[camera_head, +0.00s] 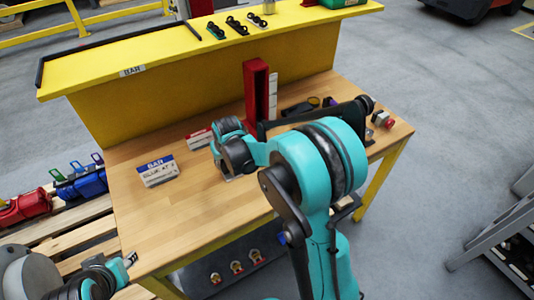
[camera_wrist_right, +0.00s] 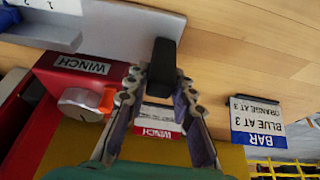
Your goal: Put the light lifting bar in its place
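On the yellow shelf, above a BAR label (camera_head: 132,71), a long thin dark strip runs between two black end pieces, one at the left end (camera_head: 41,72); no bar can be clearly made out there. On the table, a dark beam (camera_head: 300,121) lies partly behind my right arm; I cannot tell whether it is the light lifting bar. My right gripper (camera_wrist_right: 158,82) has its fingers apart, with a black block (camera_wrist_right: 163,62) showing between the tips and no clear contact. It also shows above the table in the head view (camera_head: 229,152). My left gripper (camera_head: 130,260) is at the lower left corner, its fingers unclear.
A BAR card (camera_head: 158,170) stands on the table's left. A red post (camera_head: 257,92) stands at the back. The red winch (camera_wrist_right: 95,85) has a knob and label. Small tools (camera_head: 238,26) lie on the shelf. The table's front left is clear.

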